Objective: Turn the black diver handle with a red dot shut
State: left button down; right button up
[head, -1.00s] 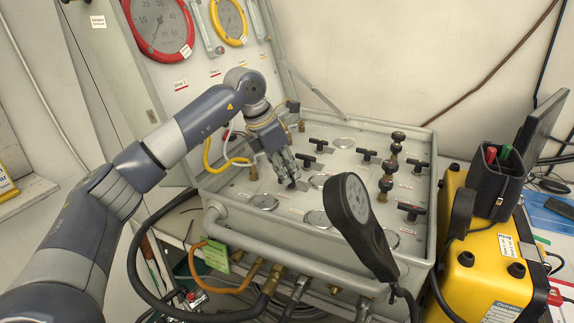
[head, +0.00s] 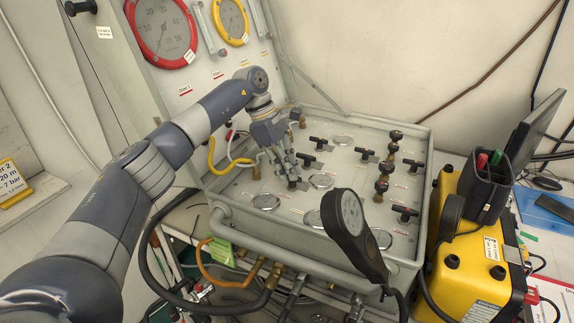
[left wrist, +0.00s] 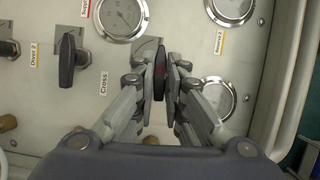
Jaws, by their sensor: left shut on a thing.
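The black diver handle with a red dot (left wrist: 159,78) stands between the fingers of my left gripper (left wrist: 163,85) in the left wrist view. The gripper is shut on it, and the fingers hide much of the handle. A reddish mark shows on its top. In the head view my left gripper (head: 293,184) reaches down onto the front left of the grey panel (head: 340,237), and the held handle is mostly hidden there. My right gripper is not in view.
Another black handle, by the "Cross" label (left wrist: 67,60), is left of my gripper in the wrist view. Round gauges (left wrist: 122,16) lie close by. A yellow case (head: 455,255) stands right.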

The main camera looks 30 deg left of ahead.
pick_arm(q)
jog(key=shift+w+m, duration=0.1)
jog(key=shift+m, duration=0.5)
jog(key=c, duration=1.7)
grip_release()
jog(key=shift+o, duration=0.2)
jog(key=v, duration=1.2)
jog(key=shift+w, duration=0.2)
